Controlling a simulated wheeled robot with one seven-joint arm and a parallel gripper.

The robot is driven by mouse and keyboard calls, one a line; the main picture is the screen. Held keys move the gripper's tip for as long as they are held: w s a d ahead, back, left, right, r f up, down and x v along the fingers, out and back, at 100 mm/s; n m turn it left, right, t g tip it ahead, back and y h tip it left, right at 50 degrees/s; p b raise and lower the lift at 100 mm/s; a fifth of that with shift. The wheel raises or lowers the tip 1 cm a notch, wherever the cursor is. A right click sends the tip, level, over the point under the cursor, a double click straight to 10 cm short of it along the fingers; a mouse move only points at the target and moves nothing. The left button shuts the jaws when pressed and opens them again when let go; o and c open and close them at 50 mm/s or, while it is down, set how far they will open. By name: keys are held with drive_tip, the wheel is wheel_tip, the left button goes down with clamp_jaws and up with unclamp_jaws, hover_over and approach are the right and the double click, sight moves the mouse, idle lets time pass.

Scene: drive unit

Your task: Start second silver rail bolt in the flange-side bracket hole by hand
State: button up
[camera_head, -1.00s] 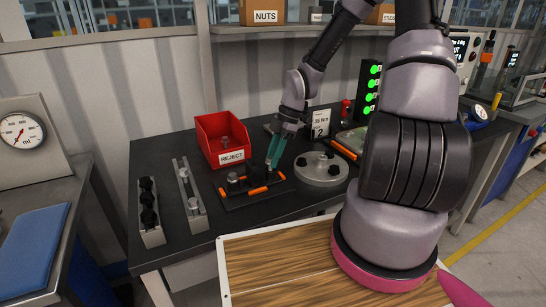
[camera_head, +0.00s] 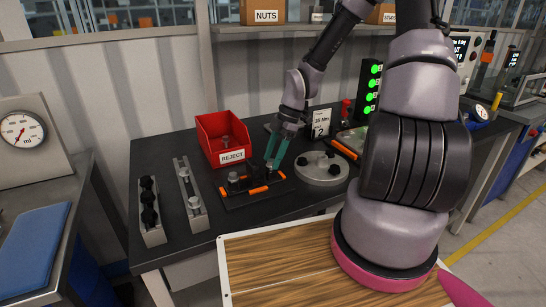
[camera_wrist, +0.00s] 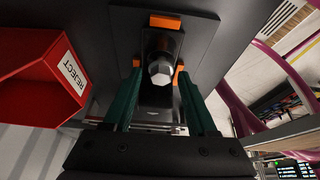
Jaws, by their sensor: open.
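My gripper (camera_head: 277,163) has teal fingers and points down over the flange-side end of the dark bracket fixture (camera_head: 245,201). In the wrist view my gripper (camera_wrist: 159,78) is open, with one finger on each side of a silver hex-headed bolt (camera_wrist: 161,71) and gaps between. That bolt stands in the bracket at this end; how deep its thread sits is hidden. Another silver bolt (camera_head: 233,178) stands upright at the left end of the fixture. The round grey flange (camera_head: 322,173) with dark bolts lies just right of the fixture.
A red REJECT bin (camera_head: 223,138) with a bolt in it stands behind the fixture. Left are a grey rail holder (camera_head: 190,199) with silver bolts and a rack (camera_head: 151,223) of black bolts. Orange clamp pieces (camera_head: 258,190) edge the fixture.

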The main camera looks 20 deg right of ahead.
drive_tip(key=n+g, duration=0.1)
drive_tip(key=n, duration=0.2)
drive_tip(key=n+g+h, duration=0.1)
drive_tip(key=n, duration=0.2)
drive_tip(key=shift+w+a, duration=0.2)
drive_tip(key=n+g+h, duration=0.1)
drive_tip(key=n, duration=0.3)
drive_tip(key=n+h, duration=0.1)
drive_tip(key=n, duration=0.2)
drive_tip(key=shift+g+h, duration=0.3)
clamp_jaws()
